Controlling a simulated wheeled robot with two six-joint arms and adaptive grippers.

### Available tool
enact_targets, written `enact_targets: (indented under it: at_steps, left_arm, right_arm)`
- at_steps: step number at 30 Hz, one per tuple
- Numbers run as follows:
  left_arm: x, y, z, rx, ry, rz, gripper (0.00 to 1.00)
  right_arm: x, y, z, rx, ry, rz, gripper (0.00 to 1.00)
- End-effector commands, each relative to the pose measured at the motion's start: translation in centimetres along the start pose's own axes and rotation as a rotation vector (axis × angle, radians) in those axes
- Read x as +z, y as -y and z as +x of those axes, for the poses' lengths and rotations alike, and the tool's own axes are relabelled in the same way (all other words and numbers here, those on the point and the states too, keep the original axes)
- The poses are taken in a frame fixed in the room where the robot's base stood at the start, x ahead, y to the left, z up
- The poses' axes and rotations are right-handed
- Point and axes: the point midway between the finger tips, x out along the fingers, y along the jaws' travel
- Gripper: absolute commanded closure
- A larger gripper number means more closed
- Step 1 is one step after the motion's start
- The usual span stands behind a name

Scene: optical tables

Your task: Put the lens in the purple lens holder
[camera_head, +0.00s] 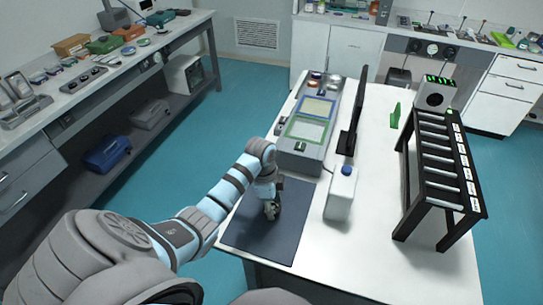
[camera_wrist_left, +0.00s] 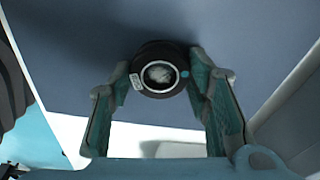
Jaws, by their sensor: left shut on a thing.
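The lens (camera_wrist_left: 160,73), in a round black ring with a small white label and a teal dot, is between the fingers of my left gripper (camera_wrist_left: 158,88) in the left wrist view. The gripper is shut on the sides of the ring. In the head view my left gripper (camera_head: 271,209) is low over the dark mat (camera_head: 259,238) at the near left of the white table. I cannot tell whether the lens touches the mat. I cannot make out a purple lens holder in either view. My right gripper is not in view.
A grey device (camera_head: 301,145) with framed panels stands beyond the mat. A black rack (camera_head: 440,165) stands at the right. The table's near right is clear.

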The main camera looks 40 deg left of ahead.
Motion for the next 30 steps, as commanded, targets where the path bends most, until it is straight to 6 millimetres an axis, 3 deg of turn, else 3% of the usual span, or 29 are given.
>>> enact_targets:
  at_steps: [2,3,6,17,20,30]
  left_arm:
    - [0.0,0.0,0.2,0.000,0.000,0.000,0.99]
    - [0.0,0.0,0.2,0.000,0.000,0.000,0.51]
    - [0.0,0.0,0.2,0.000,0.000,0.000,0.36]
    - [0.0,0.0,-0.4,-0.001,0.000,0.000,0.36]
    - [0.0,0.1,-2.1,-0.004,0.001,0.001,0.36]
    - [-0.1,0.1,-11.2,-0.002,0.000,0.000,0.36]
  right_arm:
    - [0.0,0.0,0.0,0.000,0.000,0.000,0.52]
    - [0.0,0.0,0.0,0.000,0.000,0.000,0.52]
    - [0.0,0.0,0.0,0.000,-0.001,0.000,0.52]
    - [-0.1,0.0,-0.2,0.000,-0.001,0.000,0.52]
    - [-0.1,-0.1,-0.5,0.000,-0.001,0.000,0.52]
    - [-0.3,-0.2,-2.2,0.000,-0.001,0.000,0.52]
